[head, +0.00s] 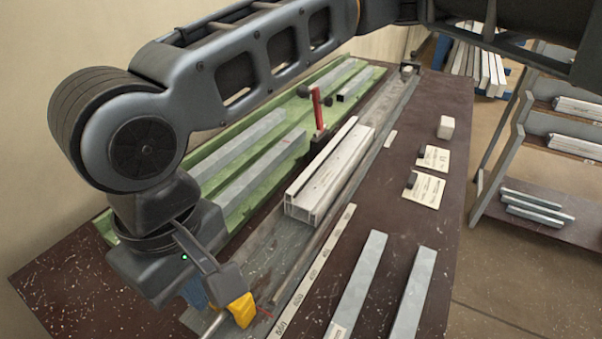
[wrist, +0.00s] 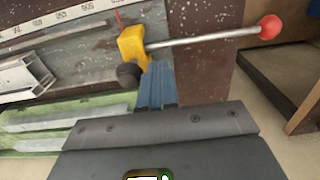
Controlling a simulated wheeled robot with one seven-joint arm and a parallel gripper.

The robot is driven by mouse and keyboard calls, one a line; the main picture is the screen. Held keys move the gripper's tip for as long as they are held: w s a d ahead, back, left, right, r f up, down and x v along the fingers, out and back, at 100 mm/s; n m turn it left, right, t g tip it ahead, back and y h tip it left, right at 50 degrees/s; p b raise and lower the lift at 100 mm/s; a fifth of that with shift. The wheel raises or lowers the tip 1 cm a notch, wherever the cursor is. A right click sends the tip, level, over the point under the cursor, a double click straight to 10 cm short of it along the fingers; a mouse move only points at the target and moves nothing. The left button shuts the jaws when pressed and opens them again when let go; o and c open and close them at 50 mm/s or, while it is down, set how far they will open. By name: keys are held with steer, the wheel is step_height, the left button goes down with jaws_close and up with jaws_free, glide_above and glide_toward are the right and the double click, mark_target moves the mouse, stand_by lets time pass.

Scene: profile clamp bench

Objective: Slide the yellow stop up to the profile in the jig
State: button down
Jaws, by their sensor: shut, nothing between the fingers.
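The yellow stop (head: 241,309) sits on the grey jig bed at its near end; it also shows in the wrist view (wrist: 131,44), with a dark round knob and a metal rod ending in a red ball (wrist: 270,27). The pale profile (head: 331,172) lies in the jig further along, with a clear gap of bed between it and the stop. Its end shows at the left of the wrist view (wrist: 28,76). My gripper (wrist: 158,66) is shut and empty, its blue fingertips beside the stop and close to the rod. I cannot tell whether they touch.
A ruler strip (head: 315,268) runs along the jig. A red-handled clamp (head: 317,108) stands behind the profile. A green tray (head: 221,148) holds grey bars on the left. Two loose bars (head: 358,283) lie at the front right. A shelf rack (head: 535,190) stands beyond the bench.

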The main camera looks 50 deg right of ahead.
steer(key=w+d+p, duration=0.1)
steer(key=w+d, duration=0.1)
steer(key=d, duration=0.7)
steer(key=w+d+p, duration=0.1)
steer(key=d, duration=0.9)
steer(key=shift+w+d+p, duration=0.2)
steer(key=shift+w+p, duration=0.2)
stand_by(0.8)
step_height(320, 180, up, 7)
steer(key=a+p, duration=0.1)
steer(key=p, duration=0.6)
steer(key=shift+s+a, duration=0.15)
steer(key=shift+a, duration=0.05)
stand_by(0.4)
stand_by(0.4)
